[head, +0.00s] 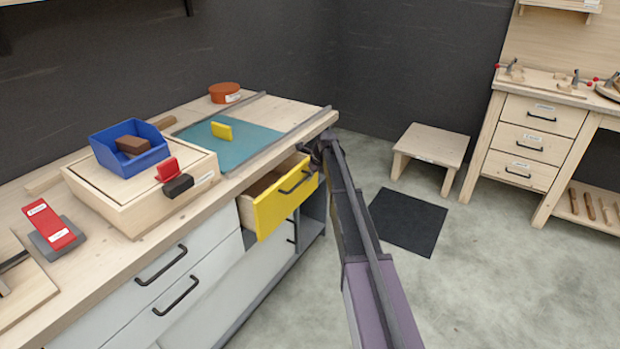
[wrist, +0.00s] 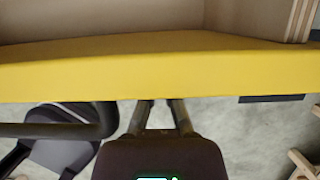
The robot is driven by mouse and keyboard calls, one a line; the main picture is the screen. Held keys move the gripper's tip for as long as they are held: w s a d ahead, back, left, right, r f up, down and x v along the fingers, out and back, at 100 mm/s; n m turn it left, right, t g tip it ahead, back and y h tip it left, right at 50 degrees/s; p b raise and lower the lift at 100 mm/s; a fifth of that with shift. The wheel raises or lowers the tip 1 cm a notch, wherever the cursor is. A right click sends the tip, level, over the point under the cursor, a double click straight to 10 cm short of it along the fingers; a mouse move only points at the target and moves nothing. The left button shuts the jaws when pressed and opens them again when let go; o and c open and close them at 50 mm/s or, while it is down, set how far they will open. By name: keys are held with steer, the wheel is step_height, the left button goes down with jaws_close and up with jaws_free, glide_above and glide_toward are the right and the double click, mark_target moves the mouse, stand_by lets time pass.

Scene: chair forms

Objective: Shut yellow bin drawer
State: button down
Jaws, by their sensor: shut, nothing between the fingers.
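The yellow bin drawer (head: 287,196) stands partly pulled out of the workbench, its inside showing behind the yellow front. A dark bar handle (head: 295,183) is on that front. My gripper (head: 316,160) is at the upper right end of the front in the head view. In the wrist view the yellow front (wrist: 160,68) crosses the picture, with the drawer's pale inside above it. The fingers of my gripper (wrist: 162,103) are shut and empty, their tips at the front's lower edge in the picture. Whether they touch it I cannot tell.
The workbench (head: 90,262) holds a blue bin (head: 128,150), a wooden box, a red-orange pot (head: 224,92) and a teal mat (head: 235,150). White drawers (head: 165,290) sit left of the yellow one. A wooden stool (head: 432,145) and dark floor mat (head: 408,220) lie right.

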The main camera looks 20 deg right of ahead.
steer(key=shift+s+d, duration=0.1)
steer(key=shift+d, duration=0.05)
steer(key=s+d+r+p, duration=0.4)
steer(key=s+r+p, duration=0.1)
steer(key=r+p, duration=0.4)
steer(key=shift+s+d+r, duration=0.15)
steer(key=shift+s+d, duration=0.05)
steer(key=shift+d, duration=0.2)
stand_by(0.3)
stand_by(0.4)
steer(key=s+a+f+t+y+b, duration=0.1)
steer(key=s+a+b, duration=0.2)
steer(key=s+a, duration=0.2)
steer(key=s+a+f+t+y+b, duration=0.1)
steer(key=s+a+b, duration=0.3)
steer(key=s, duration=0.7)
steer(key=shift+s+a+f+t+y, duration=0.3)
steer(key=shift+a+t+y, duration=0.45)
steer(key=shift+a, duration=0.35)
